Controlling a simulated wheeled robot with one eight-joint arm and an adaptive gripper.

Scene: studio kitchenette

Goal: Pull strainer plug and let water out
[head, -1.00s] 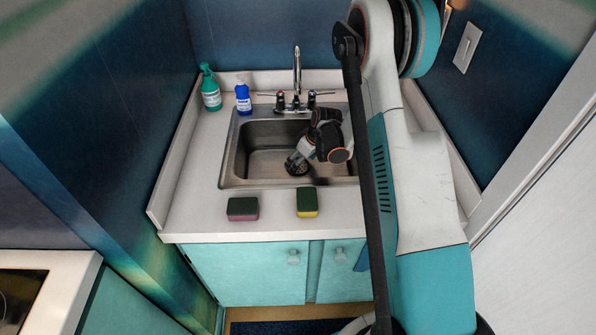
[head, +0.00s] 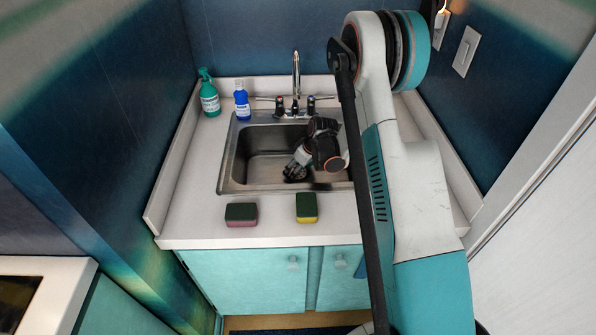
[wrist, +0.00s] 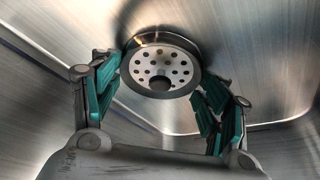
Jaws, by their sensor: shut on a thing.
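The strainer plug (wrist: 160,62) is a round metal disc with several holes and a dark centre knob. It sits between the two teal fingers of my gripper (wrist: 159,82) in the wrist view. The fingers are shut on its rim from left and right. I cannot tell whether it is seated or slightly raised. In the head view my gripper (head: 292,174) is down inside the steel sink (head: 238,160) and hides the plug. No water surface is clearly visible in the sink.
A faucet (head: 296,80) with two handles stands behind the sink. A green spray bottle (head: 209,94) and a blue bottle (head: 242,103) stand at the back left. A pink sponge (head: 241,215) and a yellow sponge (head: 307,208) lie on the front counter. Sink walls surround my gripper.

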